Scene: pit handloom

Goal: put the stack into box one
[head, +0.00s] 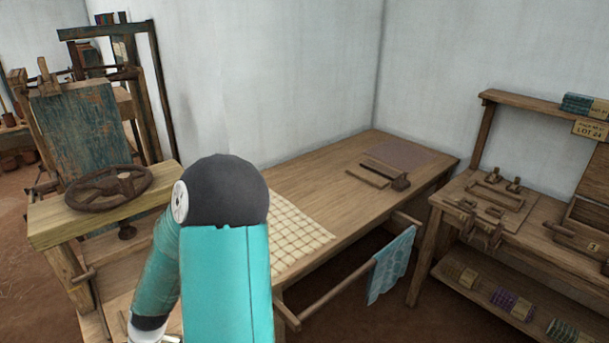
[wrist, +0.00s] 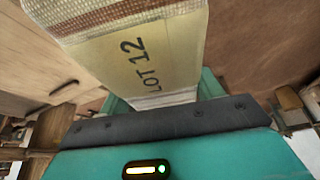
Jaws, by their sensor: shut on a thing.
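In the wrist view my gripper (wrist: 165,102) is shut on a stack (wrist: 135,55), which has a pale yellow band lettered "LOT 12" and a brown and cream woven edge. The gripper's teal fingers show at both sides of the stack. In the head view the gripper and the stack are not seen; my teal arm fills the lower middle. Box one (head: 584,238) is a wooden box with a small "1" tag, on the bench at the right edge. A brown panel like a raised lid stands behind it, and the picture edge cuts both off.
A long table (head: 330,180) bears a checked cloth (head: 295,235) and small wooden pieces. A teal cloth (head: 392,265) hangs from its rail. A shelf over the right bench (head: 450,195) holds a green stack (head: 578,103) above a "LOT 24" sign. Rolled bundles lie below.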

